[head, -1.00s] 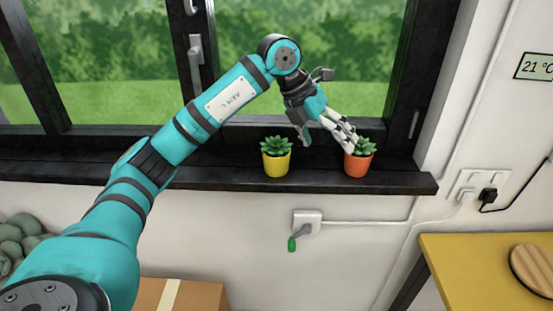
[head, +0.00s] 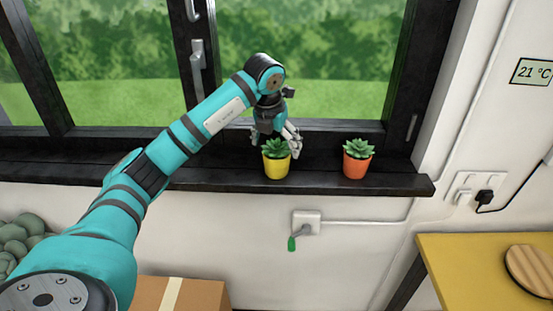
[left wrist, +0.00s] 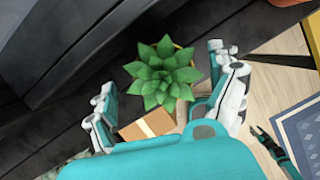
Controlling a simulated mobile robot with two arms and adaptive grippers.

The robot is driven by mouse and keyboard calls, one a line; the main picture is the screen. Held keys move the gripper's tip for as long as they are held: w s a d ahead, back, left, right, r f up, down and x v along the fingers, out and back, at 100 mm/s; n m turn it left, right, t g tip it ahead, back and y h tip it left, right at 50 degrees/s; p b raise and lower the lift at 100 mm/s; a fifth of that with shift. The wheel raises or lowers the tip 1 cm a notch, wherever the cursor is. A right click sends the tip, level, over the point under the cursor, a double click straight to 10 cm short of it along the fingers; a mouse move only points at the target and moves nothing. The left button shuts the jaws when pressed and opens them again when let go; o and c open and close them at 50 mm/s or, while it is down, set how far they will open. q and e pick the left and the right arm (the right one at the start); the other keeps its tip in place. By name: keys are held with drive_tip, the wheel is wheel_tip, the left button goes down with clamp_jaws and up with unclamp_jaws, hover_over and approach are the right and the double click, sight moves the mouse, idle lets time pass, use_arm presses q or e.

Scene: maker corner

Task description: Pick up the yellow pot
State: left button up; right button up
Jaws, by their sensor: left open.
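The yellow pot (head: 276,168) stands upright on the dark window sill in the head view, with a green succulent in it. In the left wrist view the succulent (left wrist: 163,74) hides most of the pot; only a bit of yellow rim (left wrist: 184,50) shows. My left gripper (head: 276,143) is open, above and just behind the pot, with its fingers to either side of the plant. In the left wrist view the open fingers (left wrist: 168,90) flank the succulent, apart from it.
An orange pot (head: 356,164) with a succulent stands to the right on the sill (head: 220,180). The window frame (head: 398,110) rises behind. A wall crank (head: 303,226), a yellow table (head: 470,265) and a cardboard box (head: 200,293) are lower down.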

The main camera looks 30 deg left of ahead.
sight(278, 156)
use_arm(q)
drive_tip(key=shift+w+f+p, duration=0.15)
drive_tip(key=shift+f+p, duration=0.35)
drive_tip(key=shift+f, duration=0.1)
drive_tip(key=p+x, duration=0.1)
drive_tip(key=x, duration=0.2)
drive_tip(key=shift+f+p, duration=0.25)
drive_tip(key=shift+p, duration=0.1)
drive_tip(key=shift+w+f, duration=0.15)
drive_tip(key=shift+f, duration=0.25)
drive_tip(key=shift+r, duration=0.1)
drive_tip(key=c, duration=1.4)
